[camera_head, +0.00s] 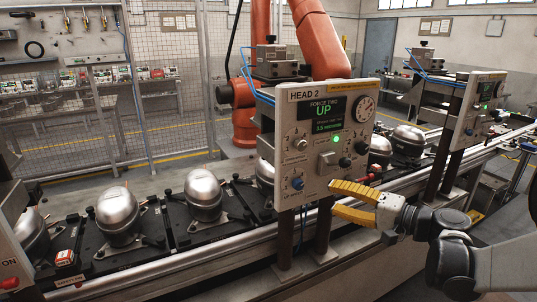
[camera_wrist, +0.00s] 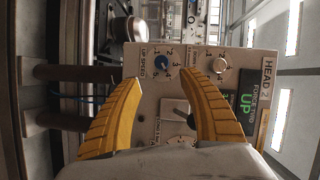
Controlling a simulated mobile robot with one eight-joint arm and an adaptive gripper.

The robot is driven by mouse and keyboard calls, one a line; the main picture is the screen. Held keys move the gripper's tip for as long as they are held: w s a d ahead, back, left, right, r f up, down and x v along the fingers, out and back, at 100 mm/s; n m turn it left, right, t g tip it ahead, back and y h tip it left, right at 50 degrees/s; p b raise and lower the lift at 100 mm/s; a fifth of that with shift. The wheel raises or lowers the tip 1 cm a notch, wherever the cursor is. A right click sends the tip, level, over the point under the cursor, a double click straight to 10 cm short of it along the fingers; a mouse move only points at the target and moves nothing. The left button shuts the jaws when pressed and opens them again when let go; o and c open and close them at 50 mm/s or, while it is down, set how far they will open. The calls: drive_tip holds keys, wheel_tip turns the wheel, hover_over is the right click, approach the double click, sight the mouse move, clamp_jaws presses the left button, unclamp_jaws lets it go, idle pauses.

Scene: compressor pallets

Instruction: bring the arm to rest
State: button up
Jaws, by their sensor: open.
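My gripper (camera_head: 334,203) has yellow ribbed fingers and is open and empty. In the head view it is at the lower right of the HEAD 2 control panel (camera_head: 298,187), with my arm reaching in from the right edge. In the wrist view the two fingers of my gripper (camera_wrist: 162,78) stand apart in front of the panel (camera_wrist: 150,107). A blue knob (camera_wrist: 162,62) and a pale knob (camera_wrist: 219,64) show near the fingertips. I cannot tell whether a finger touches the panel.
The panel stands on posts before a conveyor line carrying silver compressors (camera_head: 118,210) on black pallets. A second panel (camera_head: 472,110) stands farther right. An orange robot arm (camera_head: 318,40) rises behind. A mesh fence (camera_head: 165,70) closes the back left.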

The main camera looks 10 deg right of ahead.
drive_tip(key=s+a+f+n+g+h, duration=0.3)
drive_tip(key=s+a+f+g+h, duration=0.15)
drive_tip(key=s+a, duration=0.45)
drive_tip(key=s+f+n+h, duration=0.2)
drive_tip(key=s+h, duration=0.1)
drive_tip(key=s, duration=0.3)
drive_tip(key=s+d+f+n+g+h, duration=0.1)
drive_tip(key=s+n+h, duration=0.1)
drive_tip(key=s, duration=0.3)
drive_tip(key=shift+s+d+f+n+h, duration=0.15)
drive_tip(key=shift+s+f+n+h, duration=0.2)
drive_tip(key=shift+h, duration=0.3)
drive_tip(key=shift+f, duration=0.1)
